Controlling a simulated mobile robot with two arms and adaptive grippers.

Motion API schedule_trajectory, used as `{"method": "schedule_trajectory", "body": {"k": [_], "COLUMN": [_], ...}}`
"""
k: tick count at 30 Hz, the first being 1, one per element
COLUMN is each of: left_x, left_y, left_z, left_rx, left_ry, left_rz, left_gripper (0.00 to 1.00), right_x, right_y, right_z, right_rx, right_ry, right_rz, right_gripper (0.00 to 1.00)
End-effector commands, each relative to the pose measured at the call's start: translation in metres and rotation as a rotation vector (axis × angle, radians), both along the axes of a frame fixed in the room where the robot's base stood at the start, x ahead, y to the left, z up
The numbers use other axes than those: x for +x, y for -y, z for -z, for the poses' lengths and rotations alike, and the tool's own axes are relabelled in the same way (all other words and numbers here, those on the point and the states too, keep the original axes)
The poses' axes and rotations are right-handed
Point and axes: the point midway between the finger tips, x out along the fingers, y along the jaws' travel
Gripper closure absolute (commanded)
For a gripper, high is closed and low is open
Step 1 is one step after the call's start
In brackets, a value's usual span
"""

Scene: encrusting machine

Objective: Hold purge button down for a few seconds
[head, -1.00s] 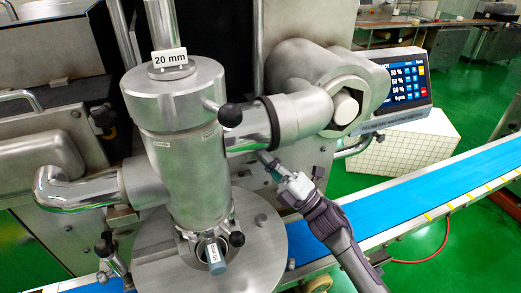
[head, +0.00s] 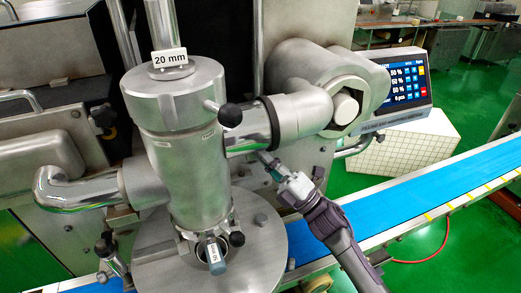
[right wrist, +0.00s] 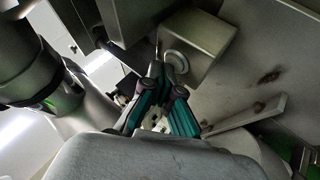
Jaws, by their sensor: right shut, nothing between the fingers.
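My right gripper (head: 264,157) is shut and empty, with its tips just under the horizontal steel pipe, against or close to the machine's front. In the right wrist view its teal fingers (right wrist: 160,85) are together, their tips beside a metal box (right wrist: 197,45). A pale round part (right wrist: 177,61) sits on that box near the tips; I cannot tell whether it is the purge button or whether the tips touch it. The button cannot be made out in the head view. My left gripper is not in view.
The steel cylinder labelled 20 mm (head: 180,120) and the horizontal pipe (head: 248,130) stand close to my right gripper. A blue conveyor belt (head: 420,200) runs below on the right. A control screen (head: 405,83) is lit behind it.

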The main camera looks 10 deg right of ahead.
Motion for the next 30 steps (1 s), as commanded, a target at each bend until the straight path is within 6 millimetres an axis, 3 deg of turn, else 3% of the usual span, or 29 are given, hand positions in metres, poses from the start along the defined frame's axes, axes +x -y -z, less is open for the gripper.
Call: {"method": "schedule_trajectory", "body": {"k": [30], "left_x": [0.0], "left_y": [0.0], "left_z": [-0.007], "left_rx": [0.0], "left_ry": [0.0], "left_rz": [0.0], "left_gripper": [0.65], "right_x": [-0.023], "right_y": [0.005], "right_z": [0.0], "right_rx": [-0.001], "right_ry": [-0.001], "right_rz": [0.0], "right_gripper": [1.0]}}
